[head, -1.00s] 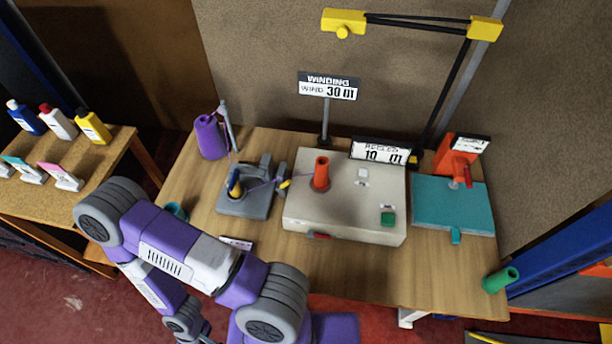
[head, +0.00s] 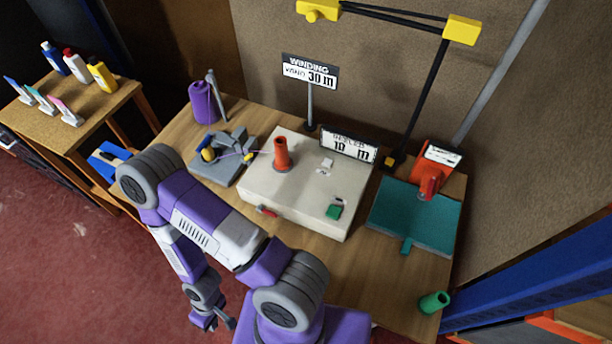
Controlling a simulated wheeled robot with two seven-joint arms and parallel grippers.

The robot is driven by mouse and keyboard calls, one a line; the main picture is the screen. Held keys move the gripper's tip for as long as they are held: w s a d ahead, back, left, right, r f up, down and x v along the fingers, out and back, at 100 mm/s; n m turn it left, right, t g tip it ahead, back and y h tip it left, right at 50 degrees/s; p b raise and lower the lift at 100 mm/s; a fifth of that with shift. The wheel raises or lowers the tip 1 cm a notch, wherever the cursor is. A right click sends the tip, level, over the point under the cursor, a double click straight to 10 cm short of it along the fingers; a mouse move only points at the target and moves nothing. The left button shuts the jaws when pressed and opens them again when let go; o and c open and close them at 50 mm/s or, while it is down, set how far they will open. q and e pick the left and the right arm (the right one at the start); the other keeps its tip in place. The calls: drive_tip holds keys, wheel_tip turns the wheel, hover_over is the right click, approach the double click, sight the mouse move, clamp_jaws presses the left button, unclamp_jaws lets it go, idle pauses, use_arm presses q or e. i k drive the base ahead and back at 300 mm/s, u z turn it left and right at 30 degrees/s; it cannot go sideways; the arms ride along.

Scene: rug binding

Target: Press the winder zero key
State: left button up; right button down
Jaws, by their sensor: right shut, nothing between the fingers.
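The winder (head: 300,205) is a cream box on the wooden table, with an orange cone (head: 281,154) standing on top. A small white key (head: 326,165) sits on its top near the back. A green key (head: 334,211) sits near its front right, with a small white patch beside it, and a red part (head: 267,211) is on its front edge. I cannot read which key is marked zero. My left gripper is out of view.
A winding sign (head: 310,72) and a reeled sign (head: 348,148) stand behind the winder. A grey fixture (head: 222,165) and purple spool (head: 202,102) are to its left. A teal plate (head: 415,218) and green cylinder (head: 434,301) are right. A side table (head: 60,108) holds bottles.

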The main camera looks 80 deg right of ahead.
sight(327, 163)
drive_tip(key=u, duration=1.15)
drive_tip(key=i, duration=1.05)
drive_tip(key=z, duration=4.6)
